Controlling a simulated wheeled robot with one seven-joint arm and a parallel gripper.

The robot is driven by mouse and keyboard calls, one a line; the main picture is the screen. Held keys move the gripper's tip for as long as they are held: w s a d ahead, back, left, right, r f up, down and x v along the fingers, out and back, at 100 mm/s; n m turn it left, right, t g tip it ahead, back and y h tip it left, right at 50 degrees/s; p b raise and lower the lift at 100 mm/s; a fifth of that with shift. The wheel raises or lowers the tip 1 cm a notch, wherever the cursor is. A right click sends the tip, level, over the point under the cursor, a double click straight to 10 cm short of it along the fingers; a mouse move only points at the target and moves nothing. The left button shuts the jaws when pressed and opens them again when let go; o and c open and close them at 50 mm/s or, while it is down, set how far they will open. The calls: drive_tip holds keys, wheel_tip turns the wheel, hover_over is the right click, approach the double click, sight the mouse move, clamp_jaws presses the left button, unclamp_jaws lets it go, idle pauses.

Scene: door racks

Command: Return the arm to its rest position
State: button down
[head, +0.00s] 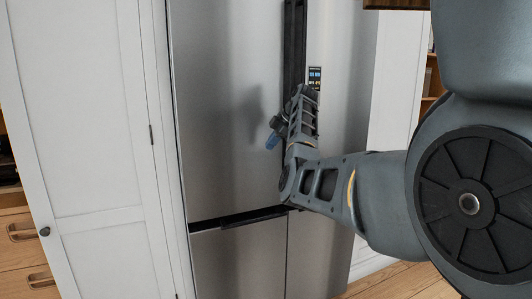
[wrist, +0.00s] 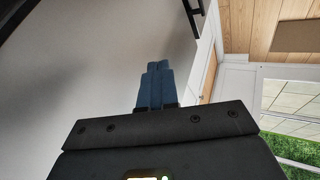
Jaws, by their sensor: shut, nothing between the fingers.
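My gripper (head: 273,139) is in front of the closed steel fridge (head: 225,130), near its dark vertical handle strip (head: 294,45). Its blue fingers point down and left in the head view. In the wrist view my gripper (wrist: 157,68) shows its blue fingers together, shut with nothing between them. My arm reaches in from the right of the head view, bent at the elbow. I cannot tell whether the gripper touches the fridge.
A white cabinet door (head: 85,120) stands left of the fridge. Wooden drawers (head: 25,235) are at the far left. Wooden floor (head: 400,283) shows at lower right. In the wrist view, a white door frame (wrist: 237,85) and windows are at right.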

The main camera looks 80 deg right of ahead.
drive_tip(key=shift+s+r, duration=0.2)
drive_tip(key=shift+r, duration=0.1)
